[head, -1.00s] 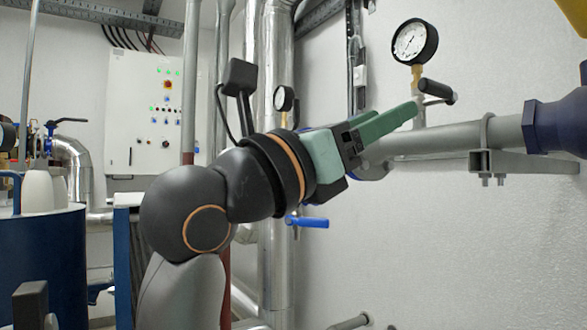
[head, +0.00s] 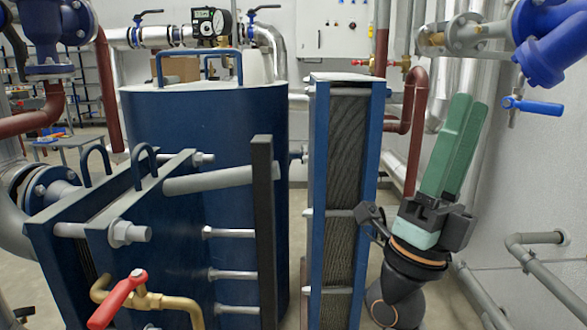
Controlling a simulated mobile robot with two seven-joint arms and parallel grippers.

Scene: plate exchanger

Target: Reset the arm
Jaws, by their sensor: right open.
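My right gripper (head: 468,104) is at the right of the head view, with its two green fingers pointing up. The fingers overlap from this angle, and nothing shows between them. It is in front of the pale wall, to the right of the narrow blue plate exchanger (head: 345,200) and apart from it in the picture. My left gripper is not in view.
A blue tank (head: 205,125) stands at centre left. Another plate exchanger (head: 120,240) with long bolts is at the near left, by a red-handled brass valve (head: 125,298). A blue-handled valve (head: 533,106) and grey pipes (head: 545,265) are at the right.

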